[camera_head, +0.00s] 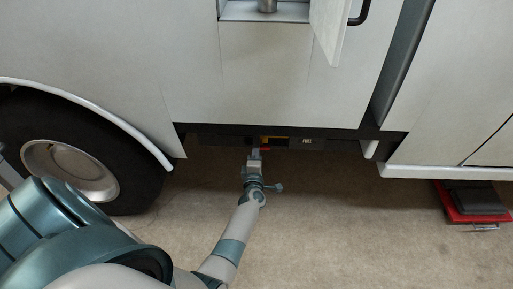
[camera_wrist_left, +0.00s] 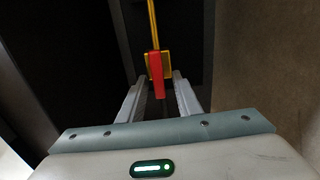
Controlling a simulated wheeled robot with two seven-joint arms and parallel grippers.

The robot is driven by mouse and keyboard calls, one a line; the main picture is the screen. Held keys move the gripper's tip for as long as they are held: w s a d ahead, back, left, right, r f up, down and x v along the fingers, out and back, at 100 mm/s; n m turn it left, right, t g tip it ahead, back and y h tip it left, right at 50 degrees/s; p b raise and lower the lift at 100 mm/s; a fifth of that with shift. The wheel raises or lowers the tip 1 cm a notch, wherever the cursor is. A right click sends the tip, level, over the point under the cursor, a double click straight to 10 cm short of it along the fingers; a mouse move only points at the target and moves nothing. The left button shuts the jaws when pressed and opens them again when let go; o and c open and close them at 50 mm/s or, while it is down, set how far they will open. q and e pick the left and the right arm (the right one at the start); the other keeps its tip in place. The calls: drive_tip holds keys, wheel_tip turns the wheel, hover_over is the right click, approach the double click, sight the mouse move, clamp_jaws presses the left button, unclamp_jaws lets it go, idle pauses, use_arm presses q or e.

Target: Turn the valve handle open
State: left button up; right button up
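The valve handle is a red lever (camera_wrist_left: 158,80) in front of a yellow valve body (camera_wrist_left: 168,65), with a thin yellow pipe (camera_wrist_left: 152,22) running up from it in the left wrist view. My left gripper (camera_wrist_left: 157,84) is open, with its two fingers on either side of the red handle. A gap shows on each side, though contact at the tips is hard to judge. In the head view the left gripper (camera_head: 255,152) reaches under the vehicle's lower edge, where a bit of the red handle (camera_head: 265,149) and yellow valve (camera_head: 268,139) show. My right gripper is not in view.
The white vehicle side (camera_head: 270,90) stands above, with a dark lower rail (camera_head: 345,133). An open compartment door (camera_head: 330,28) hangs at the top. A wheel (camera_head: 75,160) is at left. A red and black object (camera_head: 470,203) lies at right. The floor (camera_head: 350,220) is otherwise clear.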

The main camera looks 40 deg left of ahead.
use_arm(q)
drive_tip(key=p+v, duration=0.4)
drive_tip(key=v, duration=1.3)
drive_tip(key=shift+s, duration=0.25)
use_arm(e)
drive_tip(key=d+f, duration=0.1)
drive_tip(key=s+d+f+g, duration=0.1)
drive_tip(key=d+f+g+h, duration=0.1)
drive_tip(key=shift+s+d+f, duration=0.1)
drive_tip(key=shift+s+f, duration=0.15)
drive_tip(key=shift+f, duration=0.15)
